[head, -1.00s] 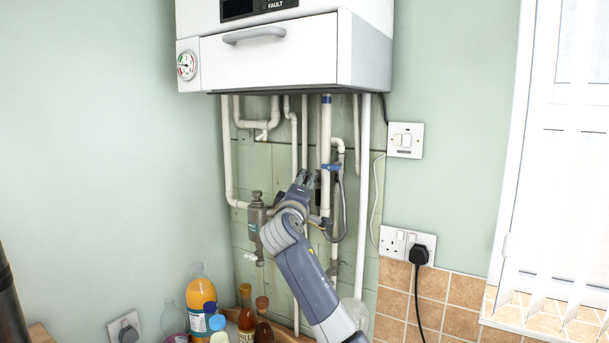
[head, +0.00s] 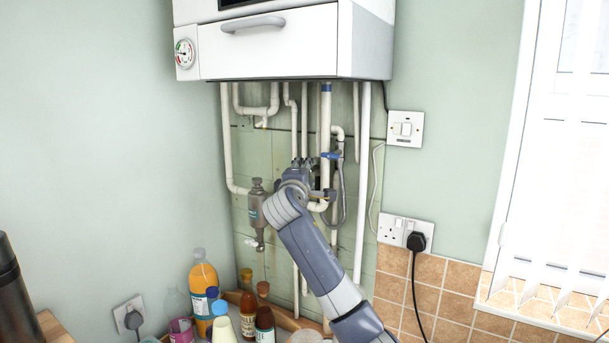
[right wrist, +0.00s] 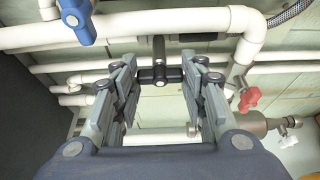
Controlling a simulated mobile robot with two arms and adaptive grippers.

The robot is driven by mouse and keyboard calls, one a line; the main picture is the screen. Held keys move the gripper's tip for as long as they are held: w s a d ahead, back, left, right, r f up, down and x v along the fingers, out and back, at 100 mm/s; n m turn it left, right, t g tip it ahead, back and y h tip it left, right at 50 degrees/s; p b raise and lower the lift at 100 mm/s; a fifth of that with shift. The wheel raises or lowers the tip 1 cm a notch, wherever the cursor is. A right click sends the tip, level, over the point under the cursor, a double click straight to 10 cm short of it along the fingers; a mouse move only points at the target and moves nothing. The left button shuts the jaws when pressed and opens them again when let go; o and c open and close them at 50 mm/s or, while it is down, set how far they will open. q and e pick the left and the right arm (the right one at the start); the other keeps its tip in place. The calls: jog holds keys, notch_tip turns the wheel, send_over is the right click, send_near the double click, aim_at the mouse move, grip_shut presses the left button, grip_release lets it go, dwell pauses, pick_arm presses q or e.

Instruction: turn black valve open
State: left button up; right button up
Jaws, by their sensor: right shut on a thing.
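The black valve (right wrist: 158,76) is a small T-shaped handle on a stem in front of a white pipe, in the middle of the right wrist view. My right gripper (right wrist: 160,78) has its two fingers on either side of this handle and is shut on it. In the head view my right gripper (head: 298,167) is among the white pipes below the boiler, and it hides the black valve there. My left gripper is not in view.
A blue valve (head: 331,155) is just right of the gripper; it also shows in the right wrist view (right wrist: 75,17). A red valve (right wrist: 248,98) and grey filter (head: 257,203) are close by. Bottles (head: 203,290) stand below. The boiler (head: 270,45) hangs above.

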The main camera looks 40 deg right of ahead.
jog(key=o, duration=1.1)
jog(key=shift+c, duration=0.2)
jog(key=v, duration=1.2)
jog(key=shift+w+a, duration=0.1)
jog(key=shift+a, duration=0.05)
